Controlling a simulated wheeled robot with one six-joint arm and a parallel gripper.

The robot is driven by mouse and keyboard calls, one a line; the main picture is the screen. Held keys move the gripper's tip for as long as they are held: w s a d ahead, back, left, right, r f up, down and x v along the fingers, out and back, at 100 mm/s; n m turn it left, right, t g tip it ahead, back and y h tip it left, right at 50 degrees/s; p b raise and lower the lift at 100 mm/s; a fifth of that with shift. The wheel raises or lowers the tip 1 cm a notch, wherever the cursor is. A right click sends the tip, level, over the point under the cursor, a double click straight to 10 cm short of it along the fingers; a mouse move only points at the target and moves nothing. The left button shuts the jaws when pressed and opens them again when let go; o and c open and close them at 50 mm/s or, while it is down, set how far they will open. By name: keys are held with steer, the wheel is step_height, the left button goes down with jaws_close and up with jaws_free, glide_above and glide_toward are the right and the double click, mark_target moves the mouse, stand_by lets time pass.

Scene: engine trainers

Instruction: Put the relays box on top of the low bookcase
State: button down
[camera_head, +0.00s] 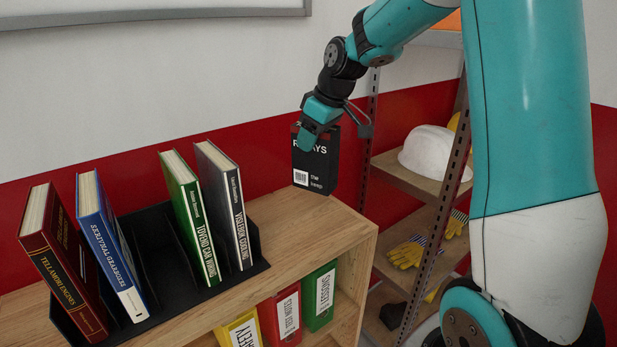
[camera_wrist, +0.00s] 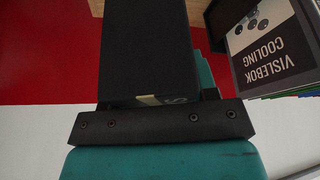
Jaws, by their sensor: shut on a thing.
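The black relays box (camera_head: 316,165) has white lettering and a white barcode label. It is upright at the right end of the low bookcase (camera_head: 315,226), over or just behind the back of its wooden top. I cannot tell whether its base touches the wood. My gripper (camera_head: 318,124) is shut on the upper part of the box from above, hiding some of its lettering. In the wrist view the box (camera_wrist: 145,45) is a dark block running up from the dark gripper bar (camera_wrist: 155,122).
A black book rack (camera_head: 160,255) with several upright books stands left on the bookcase top. Binders (camera_head: 280,315) fill the shelf below. A metal shelving unit (camera_head: 425,240) with a white helmet (camera_head: 432,152) and yellow gloves (camera_head: 408,252) stands close on the right. The top's right end is otherwise clear.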

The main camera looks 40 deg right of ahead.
mark_target(336, 132)
step_height(336, 132, down, 11)
steer(key=shift+r+p, duration=0.15)
steer(key=shift+p, duration=1)
steer(key=shift+f, duration=0.2)
steer(key=shift+c, duration=2)
jaws_free()
steer(key=b+v, duration=0.3)
steer(key=v, duration=0.9)
steer(key=shift+s+r, duration=0.1)
steer(key=shift+r, duration=0.1)
steer(key=s+a+n+g+y, duration=0.1)
steer(key=s+a, duration=0.6)
steer(key=a, duration=0.4)
steer(key=s+a+n+g+y, duration=0.1)
steer(key=s+a, duration=0.6)
steer(key=a, duration=0.4)
steer(key=s+a+g, duration=0.2)
steer(key=s+a, duration=0.2)
steer(key=s, duration=0.6)
steer(key=shift+s+f, duration=0.15)
steer(key=shift+f, duration=0.3)
